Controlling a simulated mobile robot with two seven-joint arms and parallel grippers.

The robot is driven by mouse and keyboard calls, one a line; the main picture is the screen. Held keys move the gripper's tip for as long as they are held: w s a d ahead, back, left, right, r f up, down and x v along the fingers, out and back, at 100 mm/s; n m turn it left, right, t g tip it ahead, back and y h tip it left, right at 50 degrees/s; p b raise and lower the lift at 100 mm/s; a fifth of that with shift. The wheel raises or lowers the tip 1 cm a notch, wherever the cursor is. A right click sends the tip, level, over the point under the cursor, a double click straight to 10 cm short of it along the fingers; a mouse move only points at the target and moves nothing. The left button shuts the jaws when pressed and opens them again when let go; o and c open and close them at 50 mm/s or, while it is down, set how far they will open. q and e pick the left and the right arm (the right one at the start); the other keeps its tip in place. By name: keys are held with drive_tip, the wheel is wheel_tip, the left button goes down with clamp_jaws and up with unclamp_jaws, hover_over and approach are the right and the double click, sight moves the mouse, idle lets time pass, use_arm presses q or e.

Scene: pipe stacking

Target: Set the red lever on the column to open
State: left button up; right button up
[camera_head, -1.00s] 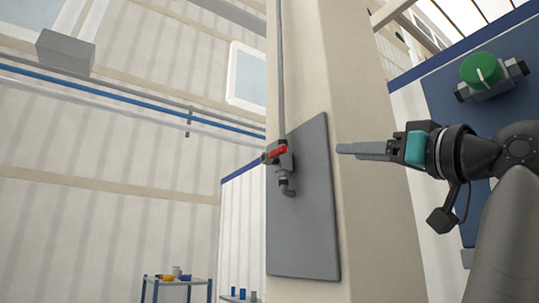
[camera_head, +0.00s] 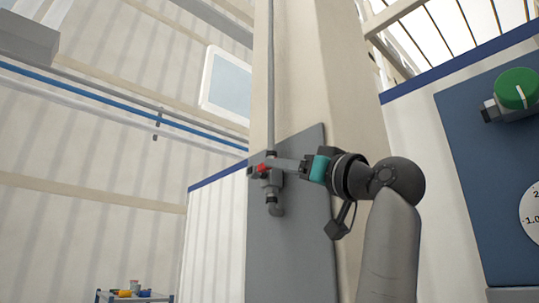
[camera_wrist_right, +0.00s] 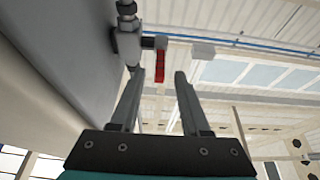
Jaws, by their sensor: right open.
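The red lever (camera_head: 262,168) sits on a grey pipe valve (camera_head: 272,190) on the column's grey plate (camera_head: 300,222). In the right wrist view the two fingers are spread apart. The red lever (camera_wrist_right: 160,66) shows in the gap between the fingertips, with the valve body (camera_wrist_right: 128,46) to its left. The fingers are open and not shut on the lever; whether one touches it, I cannot tell. My left gripper is in neither view.
A vertical pipe (camera_head: 271,80) runs up the beige column (camera_head: 315,70) above the valve. A blue panel (camera_head: 480,190) with a green knob (camera_head: 516,88) stands at the right. A small table (camera_head: 135,297) with items is far off at lower left.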

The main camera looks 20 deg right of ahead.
sight(263, 168)
drive_tip(key=p+x, duration=0.1)
drive_tip(key=x, duration=0.3)
drive_tip(key=shift+r, duration=0.15)
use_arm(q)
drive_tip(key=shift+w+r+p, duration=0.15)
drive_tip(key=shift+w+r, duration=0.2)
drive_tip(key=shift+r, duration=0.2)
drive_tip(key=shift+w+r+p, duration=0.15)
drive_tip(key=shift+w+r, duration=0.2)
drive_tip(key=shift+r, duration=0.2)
use_arm(e)
drive_tip(key=shift+w+a+r, duration=0.1)
drive_tip(key=shift+w+a, duration=0.05)
drive_tip(key=shift+w, duration=0.25)
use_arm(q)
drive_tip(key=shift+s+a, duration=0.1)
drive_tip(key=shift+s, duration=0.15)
use_arm(e)
clamp_jaws()
